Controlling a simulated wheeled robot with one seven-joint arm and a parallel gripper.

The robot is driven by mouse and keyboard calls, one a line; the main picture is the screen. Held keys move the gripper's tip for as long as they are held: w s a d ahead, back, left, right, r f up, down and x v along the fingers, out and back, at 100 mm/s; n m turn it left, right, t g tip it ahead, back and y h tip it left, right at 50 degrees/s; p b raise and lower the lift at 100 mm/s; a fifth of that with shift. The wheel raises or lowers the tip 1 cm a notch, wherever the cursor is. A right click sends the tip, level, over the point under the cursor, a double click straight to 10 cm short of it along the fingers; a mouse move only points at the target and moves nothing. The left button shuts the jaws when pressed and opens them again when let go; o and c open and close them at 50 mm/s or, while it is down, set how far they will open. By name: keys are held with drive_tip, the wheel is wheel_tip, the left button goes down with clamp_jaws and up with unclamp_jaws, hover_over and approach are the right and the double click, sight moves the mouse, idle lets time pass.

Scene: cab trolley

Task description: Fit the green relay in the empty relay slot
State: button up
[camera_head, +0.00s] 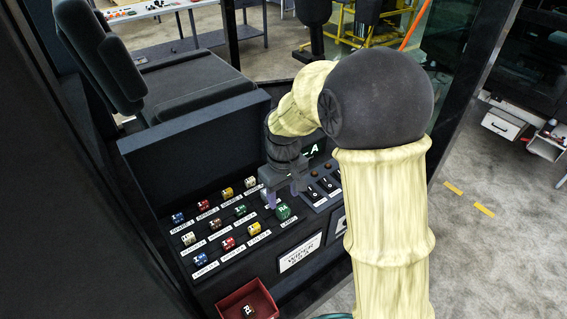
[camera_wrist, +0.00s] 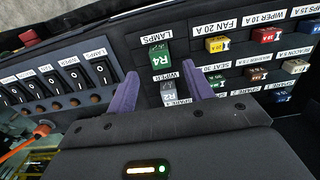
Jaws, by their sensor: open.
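The green relay (camera_head: 283,211), marked R4, stands on the panel beside a LAMPS label; it also shows in the wrist view (camera_wrist: 160,56). I cannot tell whether it is fully seated. My gripper (camera_head: 284,196) is open over the panel; its two purple fingers show in the wrist view (camera_wrist: 160,79). The green relay is just beyond the fingertips, between their lines and not gripped. I see no empty relay slot clearly.
Rows of coloured fuses (camera_head: 228,243) fill the panel beside the relays. Rocker switches (camera_wrist: 72,80) lie on the other side. A red bin (camera_head: 265,297) at the panel's lower edge holds a black relay (camera_head: 248,311). A seat (camera_head: 180,85) stands behind the panel.

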sight(284, 209)
wheel_tip(284, 209, up, 12)
drive_tip(key=b, duration=0.1)
drive_tip(key=shift+r+b, duration=0.15)
drive_tip(key=shift+b, duration=0.25)
drive_tip(key=s+d+f+m+t, duration=0.2)
drive_tip(key=s+d+f+m, duration=0.4)
drive_tip(key=s+d+f, duration=0.6)
wheel_tip(284, 209, down, 2)
drive_tip(key=shift+s+d+f+m+t, duration=0.15)
drive_tip(key=shift+d+f+m+t, duration=0.2)
drive_tip(key=shift+d, duration=0.35)
drive_tip(key=shift+r, duration=0.1)
